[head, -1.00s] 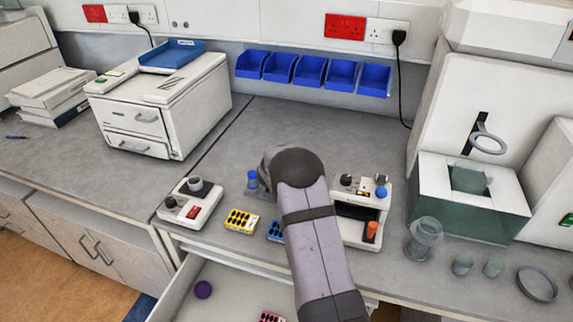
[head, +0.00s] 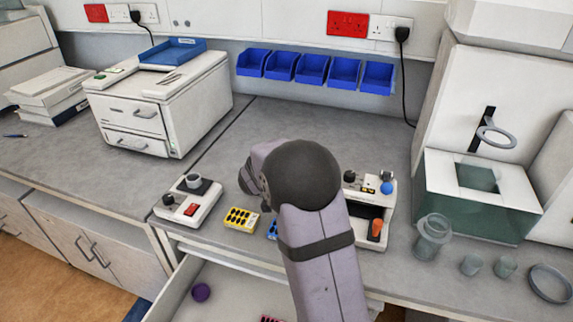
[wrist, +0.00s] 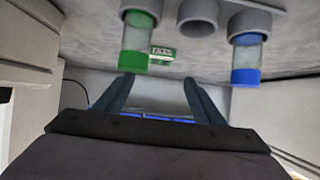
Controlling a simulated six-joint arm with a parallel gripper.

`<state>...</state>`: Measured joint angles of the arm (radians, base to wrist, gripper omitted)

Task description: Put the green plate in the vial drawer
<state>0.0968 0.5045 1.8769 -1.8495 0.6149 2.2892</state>
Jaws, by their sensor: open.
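In the wrist view, which looks upside down, a small green block (wrist: 163,53), apparently the green plate, lies on the bench beyond the fingertips. My gripper (wrist: 158,79) is open and empty, with the block roughly in line with the gap between its fingers. In the head view my arm hides the fingers and the green plate. The vial drawer (head: 223,289), apparently the open one at the front, holds a purple-capped item (head: 201,292) and a pink plate (head: 271,319).
A yellow plate (head: 241,218) and a partly hidden blue plate (head: 272,230) lie near the bench edge. A green-capped vial (wrist: 138,42) and a blue-capped vial (wrist: 246,56) stand close to my fingers. A small device (head: 188,202) stands left; glassware (head: 432,237) stands right.

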